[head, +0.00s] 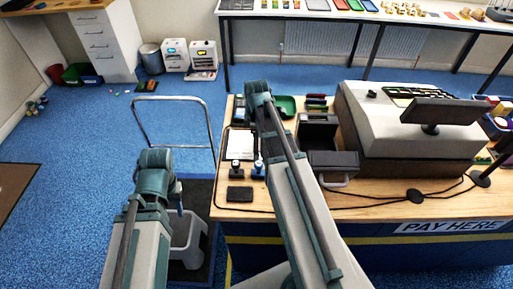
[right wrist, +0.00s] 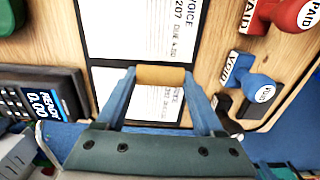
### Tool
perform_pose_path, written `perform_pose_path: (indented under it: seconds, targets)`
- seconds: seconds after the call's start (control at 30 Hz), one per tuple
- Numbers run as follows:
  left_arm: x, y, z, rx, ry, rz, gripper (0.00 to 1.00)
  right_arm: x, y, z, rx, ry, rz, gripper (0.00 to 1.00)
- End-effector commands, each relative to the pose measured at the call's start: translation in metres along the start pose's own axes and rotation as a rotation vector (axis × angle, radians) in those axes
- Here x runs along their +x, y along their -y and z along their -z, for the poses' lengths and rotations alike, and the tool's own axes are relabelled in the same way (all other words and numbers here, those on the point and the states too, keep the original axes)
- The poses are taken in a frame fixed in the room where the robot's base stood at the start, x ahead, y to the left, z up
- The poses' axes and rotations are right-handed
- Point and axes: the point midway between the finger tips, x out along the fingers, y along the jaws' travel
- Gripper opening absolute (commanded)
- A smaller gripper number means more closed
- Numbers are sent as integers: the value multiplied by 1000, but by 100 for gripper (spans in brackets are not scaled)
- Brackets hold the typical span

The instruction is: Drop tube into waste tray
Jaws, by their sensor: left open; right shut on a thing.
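A short tan tube (right wrist: 161,76) lies crosswise between the two blue fingertips of my right gripper (right wrist: 161,80) in the right wrist view. The gripper is shut on it, above papers on the counter. In the head view my right arm reaches over the counter's left part, and its wrist hides the tube. My left gripper (head: 178,196) is open, low to the left of the counter and mostly hidden by its own arm. A green tray (head: 286,105) lies on the counter just right of my right wrist; I cannot tell whether it is the waste tray.
Printed papers (right wrist: 135,35) lie under the tube. Stamps (right wrist: 250,80) stand on the right and a card reader (right wrist: 40,95) on the left in the right wrist view. A large till (head: 415,125) fills the counter's right side. A grey step stool (head: 188,240) stands beside the counter.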

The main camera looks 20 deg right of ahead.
Motion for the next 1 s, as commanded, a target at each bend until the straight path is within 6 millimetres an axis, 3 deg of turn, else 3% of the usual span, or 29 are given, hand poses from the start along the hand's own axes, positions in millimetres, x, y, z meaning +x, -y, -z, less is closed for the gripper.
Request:
perform_pose_path:
  seconds: [0.03,0.1,0.5,0.53,0.7,1.0]
  targets:
    - [13,-1,1,0,0,0,45,13,0,0,0,0,0,48]
    - [17,-2,1,0,0,0,45,17,0,0,0,0,0,48]
    - [19,-2,1,0,0,0,45,19,0,0,0,0,0,48]
    - [19,-2,1,0,0,0,45,19,0,0,0,0,0,72]
    - [18,-2,1,0,0,0,45,18,0,0,0,0,0,100]
    - [16,-2,1,0,0,0,45,17,0,0,0,0,0,100]
